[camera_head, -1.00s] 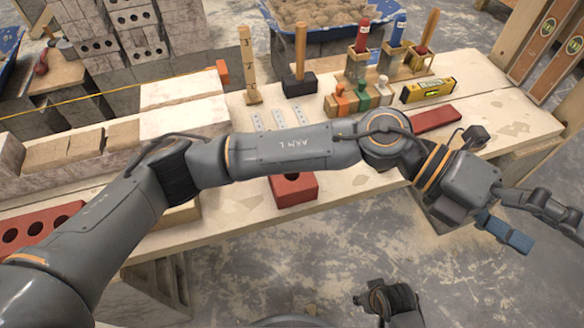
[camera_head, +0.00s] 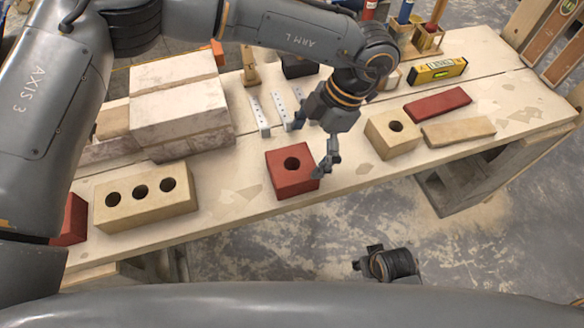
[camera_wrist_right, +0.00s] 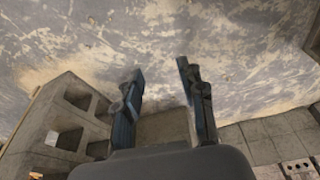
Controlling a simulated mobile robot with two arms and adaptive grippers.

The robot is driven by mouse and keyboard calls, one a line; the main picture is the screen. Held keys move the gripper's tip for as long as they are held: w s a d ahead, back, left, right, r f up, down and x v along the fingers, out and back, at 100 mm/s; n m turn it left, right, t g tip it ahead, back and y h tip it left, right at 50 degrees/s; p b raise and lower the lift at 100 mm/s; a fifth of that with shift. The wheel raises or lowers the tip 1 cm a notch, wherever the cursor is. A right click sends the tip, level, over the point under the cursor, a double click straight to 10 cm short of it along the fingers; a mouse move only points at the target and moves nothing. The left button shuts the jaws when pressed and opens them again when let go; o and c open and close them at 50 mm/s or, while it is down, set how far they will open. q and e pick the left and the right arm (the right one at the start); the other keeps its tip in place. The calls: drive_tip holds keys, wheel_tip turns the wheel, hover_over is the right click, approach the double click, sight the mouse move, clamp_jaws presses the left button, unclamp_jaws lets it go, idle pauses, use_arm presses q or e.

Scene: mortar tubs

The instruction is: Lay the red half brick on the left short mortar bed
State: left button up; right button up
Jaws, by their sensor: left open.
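The red half brick (camera_head: 281,177), with one round hole in its top, lies on the pale plank bench (camera_head: 232,196) in the head view. My left gripper (camera_head: 312,147) is open above its far right side, with one dark finger by the brick's right edge. Pale whitish blocks (camera_head: 182,112) stand at the left of the bench; I cannot tell which surface is the left short mortar bed. My right gripper (camera_wrist_right: 160,100) is open and empty in the right wrist view, with floor beyond it.
A tan three-hole brick (camera_head: 146,212) lies left on the bench. A tan one-hole half brick (camera_head: 391,137), a flat red brick (camera_head: 438,104) and a tan slab (camera_head: 458,132) lie right. A yellow level (camera_head: 437,71) is behind them. Bare bench separates the groups.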

sight(296, 162)
use_arm(q)
drive_tip(key=x, duration=0.2)
drive_tip(key=shift+s+a+f, duration=0.1)
drive_tip(key=shift+f, duration=0.2)
drive_tip(key=x, duration=0.4)
drive_tip(key=shift+a+f, duration=0.25)
drive_tip(key=shift+f, duration=0.2)
drive_tip(key=c, duration=1.5)
drive_tip(key=shift+r, duration=0.1)
drive_tip(key=shift+c, duration=0.7)
use_arm(e)
drive_tip(key=shift+d+r, duration=0.1)
drive_tip(key=shift+r, duration=0.7)
use_arm(q)
drive_tip(key=shift+r, duration=0.1)
